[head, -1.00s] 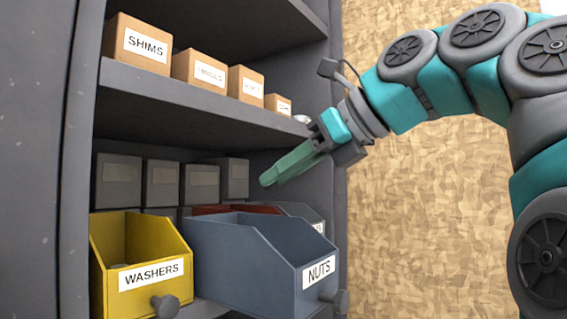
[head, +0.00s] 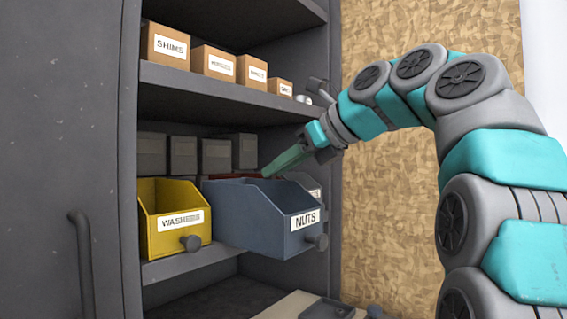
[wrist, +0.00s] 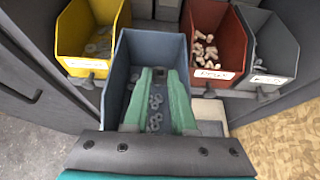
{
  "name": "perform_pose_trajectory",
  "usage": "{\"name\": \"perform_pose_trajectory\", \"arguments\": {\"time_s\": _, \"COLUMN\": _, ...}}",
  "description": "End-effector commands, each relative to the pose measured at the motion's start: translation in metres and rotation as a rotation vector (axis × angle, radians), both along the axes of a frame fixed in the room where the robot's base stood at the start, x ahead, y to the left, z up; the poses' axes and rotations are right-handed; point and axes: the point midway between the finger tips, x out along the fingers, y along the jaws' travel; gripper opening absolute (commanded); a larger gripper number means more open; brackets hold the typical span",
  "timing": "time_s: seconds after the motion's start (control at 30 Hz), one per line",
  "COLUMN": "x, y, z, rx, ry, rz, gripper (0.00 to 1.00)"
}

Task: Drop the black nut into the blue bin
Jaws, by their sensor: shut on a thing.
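The blue bin (head: 268,222), labelled NUTS, sticks out from the shelf in the head view. It also shows in the wrist view (wrist: 116,88), with several grey rings or nuts lying in it. My gripper (head: 268,173) points down and left at the back of this bin, its green fingertips just above the rim in the head view. In the wrist view my gripper (wrist: 160,72) is over the bin's inside. It is shut on a small dark thing at the fingertips, taken as the black nut (wrist: 160,74), barely made out. Its shape is mostly hidden.
A yellow WASHERS bin (head: 165,232) stands left of the blue bin. A red bin (wrist: 215,47) and a grey bin (wrist: 270,60) are on its right. A shelf with cardboard boxes (head: 222,65) is above. The cabinet's side wall (head: 331,200) is close on the right.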

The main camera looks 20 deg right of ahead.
Motion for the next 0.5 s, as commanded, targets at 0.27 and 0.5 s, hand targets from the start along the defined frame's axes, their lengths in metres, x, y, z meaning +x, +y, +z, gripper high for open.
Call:
{"name": "perform_pose_trajectory", "arguments": {"time_s": 0.27, "x": 0.0018, "y": 0.0001, "z": -0.0009, "rx": -0.001, "ry": 0.001, "rz": 0.000, "gripper": 0.00}}
{"name": "perform_pose_trajectory", "arguments": {"time_s": 0.5, "x": 0.0018, "y": 0.0001, "z": -0.0010, "rx": 0.000, "ry": 0.001, "rz": 0.001, "gripper": 0.46}}
